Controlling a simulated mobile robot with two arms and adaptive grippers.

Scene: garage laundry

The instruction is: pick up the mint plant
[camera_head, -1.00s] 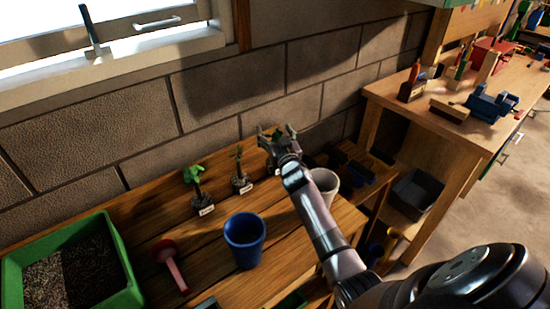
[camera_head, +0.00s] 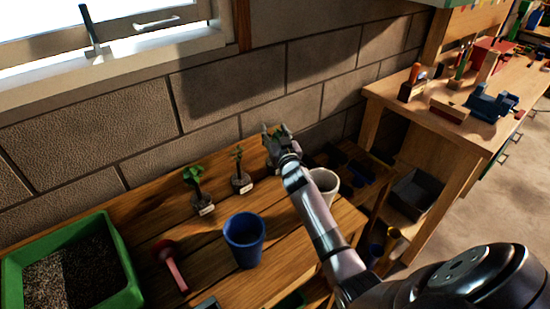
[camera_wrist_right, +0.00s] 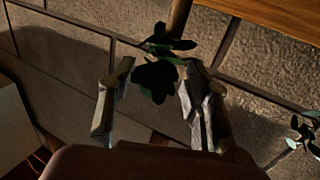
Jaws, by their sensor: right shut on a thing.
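My right gripper (camera_head: 276,132) is raised near the block wall, above the back of the wooden bench. It is shut on the mint plant, whose dark green leaves (camera_wrist_right: 156,78) show between the two fingers in the right wrist view. The plant's lower part is hidden in that view, and in the head view the plant is mostly hidden by the gripper. Two other small labelled plants stand on the bench to the left: a bright green one (camera_head: 195,188) and a thin-stemmed one (camera_head: 240,172). Their labels are too small to read. My left gripper is out of view.
A blue pot (camera_head: 244,240) stands on the bench (camera_head: 140,245), with a white pot (camera_head: 324,184) partly behind my right arm. A red-handled tool (camera_head: 170,266) and a green soil tray (camera_head: 125,265) lie to the left. A workbench (camera_head: 430,105) with tools stands at the right.

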